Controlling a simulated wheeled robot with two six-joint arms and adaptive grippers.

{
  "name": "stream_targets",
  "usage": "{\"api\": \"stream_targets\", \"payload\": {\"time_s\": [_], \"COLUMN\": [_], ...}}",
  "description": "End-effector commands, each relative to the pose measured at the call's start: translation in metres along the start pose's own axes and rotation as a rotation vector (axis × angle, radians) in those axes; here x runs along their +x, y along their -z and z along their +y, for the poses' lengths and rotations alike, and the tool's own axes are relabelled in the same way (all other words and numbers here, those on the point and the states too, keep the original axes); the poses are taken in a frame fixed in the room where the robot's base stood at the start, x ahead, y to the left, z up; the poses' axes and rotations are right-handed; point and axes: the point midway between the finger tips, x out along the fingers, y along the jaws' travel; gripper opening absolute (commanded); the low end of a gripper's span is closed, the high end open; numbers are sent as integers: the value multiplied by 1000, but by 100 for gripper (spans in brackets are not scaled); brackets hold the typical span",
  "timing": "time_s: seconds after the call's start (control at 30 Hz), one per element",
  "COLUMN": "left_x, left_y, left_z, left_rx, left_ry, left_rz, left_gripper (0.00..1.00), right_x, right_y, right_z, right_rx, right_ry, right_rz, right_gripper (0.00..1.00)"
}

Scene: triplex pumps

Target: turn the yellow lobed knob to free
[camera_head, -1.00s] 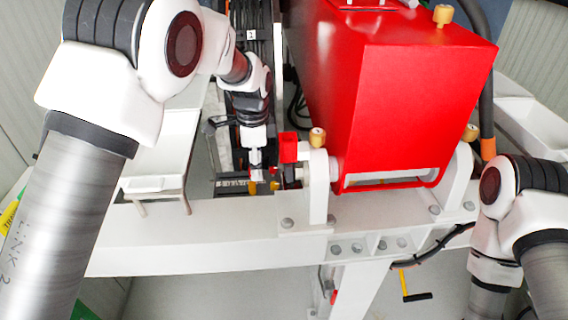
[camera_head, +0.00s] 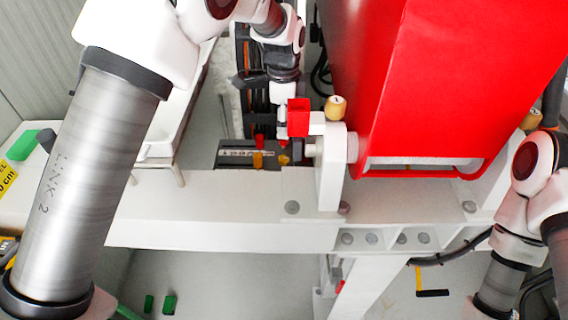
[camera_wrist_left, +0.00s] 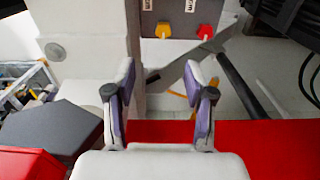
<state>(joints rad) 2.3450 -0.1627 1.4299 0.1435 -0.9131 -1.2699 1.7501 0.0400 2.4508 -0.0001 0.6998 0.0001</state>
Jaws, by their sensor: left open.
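The yellow lobed knob (camera_wrist_left: 163,30) sits on a dark grey panel at the top of the left wrist view, beside a red knob (camera_wrist_left: 206,32). In the head view the yellow knob (camera_head: 258,160) is small, left of the white frame bracket, and its turn position is too small to tell. My left gripper (camera_wrist_left: 163,98) is open, with nothing between its fingers. In the left wrist view the knob lies beyond the fingertips, apart from them. In the head view the left gripper (camera_head: 282,130) is beside a red block, right of the knob. My right gripper is out of view.
A large red housing (camera_head: 440,80) stands right of my left gripper. A white beam (camera_head: 210,215) runs across in front. A red block (camera_head: 298,118) and a brass-coloured knob (camera_head: 336,107) are close to the gripper. Floor (camera_head: 200,275) shows below the beam.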

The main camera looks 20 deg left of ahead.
Motion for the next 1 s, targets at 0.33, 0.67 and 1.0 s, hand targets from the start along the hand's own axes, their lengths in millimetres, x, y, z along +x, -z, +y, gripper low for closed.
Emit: {"api": "stream_targets", "payload": {"time_s": [0.33,0.67,1.0], "left_x": [47,104,118], "left_y": [0,0,0], "left_z": [0,1,0], "left_rx": [0,0,0], "left_ry": [-1,-3,0], "left_rz": [0,-1,0], "left_gripper": [54,54,54], "right_x": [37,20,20], "right_y": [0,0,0], "right_z": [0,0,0], "right_rx": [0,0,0], "right_ry": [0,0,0], "right_rz": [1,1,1], "right_gripper": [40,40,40]}}
